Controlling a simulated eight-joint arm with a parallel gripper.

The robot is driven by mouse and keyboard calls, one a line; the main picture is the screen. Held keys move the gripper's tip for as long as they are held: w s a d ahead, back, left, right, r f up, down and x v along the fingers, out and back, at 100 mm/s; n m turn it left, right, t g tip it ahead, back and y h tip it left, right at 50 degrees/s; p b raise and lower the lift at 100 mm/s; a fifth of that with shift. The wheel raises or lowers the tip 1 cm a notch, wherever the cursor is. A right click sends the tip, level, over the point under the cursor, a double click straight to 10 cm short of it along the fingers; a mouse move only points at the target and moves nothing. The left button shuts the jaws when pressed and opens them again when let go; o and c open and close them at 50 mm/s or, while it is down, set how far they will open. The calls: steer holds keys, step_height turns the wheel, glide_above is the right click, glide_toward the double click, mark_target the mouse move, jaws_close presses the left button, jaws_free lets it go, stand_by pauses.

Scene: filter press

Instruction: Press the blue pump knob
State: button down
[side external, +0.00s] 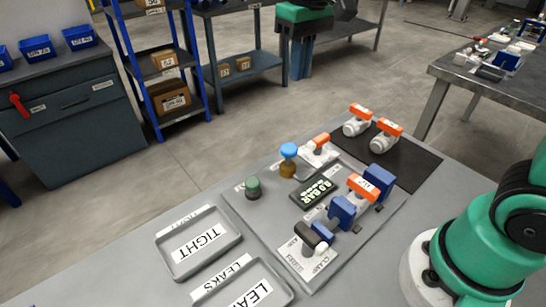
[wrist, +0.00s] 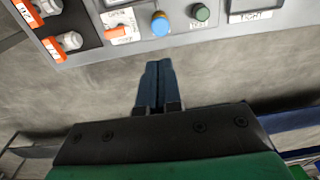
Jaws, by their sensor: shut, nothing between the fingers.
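The blue pump knob (side external: 289,150) is a round blue cap on a brass-coloured base, standing upright on the grey panel. In the wrist view the knob (wrist: 160,23) is near the panel edge at the top, above the fingertips in the picture. My gripper (side external: 301,75) hangs at the top of the side view, beyond the far edge of the bench. In the wrist view my gripper (wrist: 158,64) is shut, with its dark blue fingers together and nothing between them. It is over the floor, apart from the knob.
A green button (side external: 253,188) stands left of the knob. An orange-handled valve (side external: 319,145) and a display marked BAR (side external: 315,191) are close by. A blue press (side external: 343,210) is farther right. Two trays, TIGHT (side external: 175,268) and LEAKS (side external: 207,293), lie left. A blue shelf (side external: 131,70) stands behind.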

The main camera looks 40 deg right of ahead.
mark_target(291, 148)
steer(key=f, duration=1.3)
steer(key=shift+w+a+f, duration=0.2)
steer(key=shift+w+f, duration=0.15)
steer(key=shift+f, duration=1.2)
step_height(291, 148, up, 14)
steer(key=shift+s+d+r, duration=0.15)
steer(key=shift+s+d, duration=0.05)
steer(key=shift+s, duration=0.1)
steer(key=shift+w+a+r+h, duration=0.1)
steer(key=shift+a+r+h, duration=0.1)
steer(key=shift+a+r, duration=0.3)
steer(key=shift+w+a+r+h, duration=0.1)
steer(key=shift+a+r+h, duration=0.15)
steer(key=shift+r, duration=0.35)
